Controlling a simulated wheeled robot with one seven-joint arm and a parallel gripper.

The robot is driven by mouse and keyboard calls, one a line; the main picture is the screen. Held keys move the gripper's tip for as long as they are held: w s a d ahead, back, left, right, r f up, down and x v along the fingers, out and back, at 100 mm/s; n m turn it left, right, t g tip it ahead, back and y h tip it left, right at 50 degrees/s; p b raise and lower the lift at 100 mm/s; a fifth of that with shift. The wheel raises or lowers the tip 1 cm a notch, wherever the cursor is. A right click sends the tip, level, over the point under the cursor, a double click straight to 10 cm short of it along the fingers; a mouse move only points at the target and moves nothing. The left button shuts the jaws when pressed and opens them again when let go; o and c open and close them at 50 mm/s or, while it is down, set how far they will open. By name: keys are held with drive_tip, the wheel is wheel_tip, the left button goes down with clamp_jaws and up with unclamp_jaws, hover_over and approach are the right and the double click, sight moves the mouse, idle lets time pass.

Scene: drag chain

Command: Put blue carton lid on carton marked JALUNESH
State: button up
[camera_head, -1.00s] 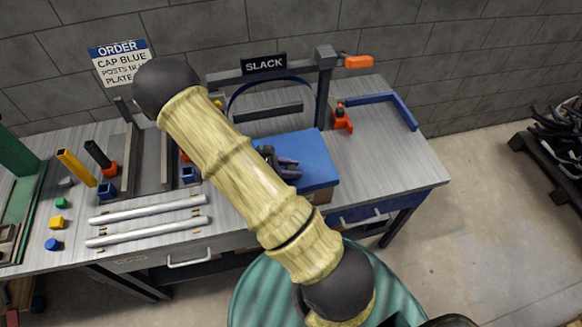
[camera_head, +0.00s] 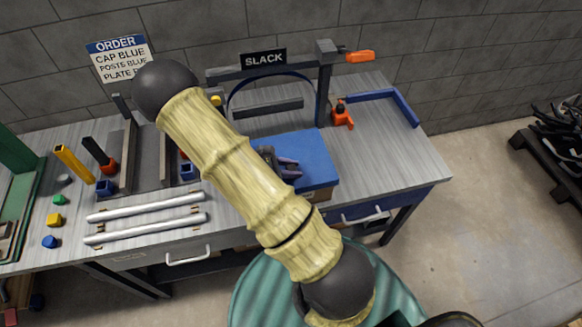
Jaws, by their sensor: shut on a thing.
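The blue carton lid (camera_head: 312,155) sits over a brown carton (camera_head: 321,196) near the front edge of the bench, right of my arm. Only a strip of the carton shows below the lid, and no JALUNESH marking can be read. My gripper (camera_head: 288,170) is at the top of the lid, shut on it, partly hidden behind my arm. The left part of the lid is also hidden by my arm. I cannot tell whether the lid is fully seated on the carton.
A frame marked SLACK (camera_head: 263,58) stands behind the lid. An orange clamp (camera_head: 342,116) and a blue bar (camera_head: 392,100) lie to the right. Two white rods (camera_head: 145,207) and several coloured caps are on the left. The bench (camera_head: 385,150) is clear right of the lid.

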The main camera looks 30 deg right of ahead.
drive_tip(key=shift+f, duration=0.35)
drive_tip(key=o, duration=1.1)
drive_tip(key=shift+a+r, duration=0.1)
drive_tip(key=shift+a, duration=0.05)
drive_tip(key=b+v, duration=0.3)
drive_tip(key=v, duration=1.4)
drive_tip(key=shift+w+b, duration=0.1)
drive_tip(key=shift+b, duration=0.25)
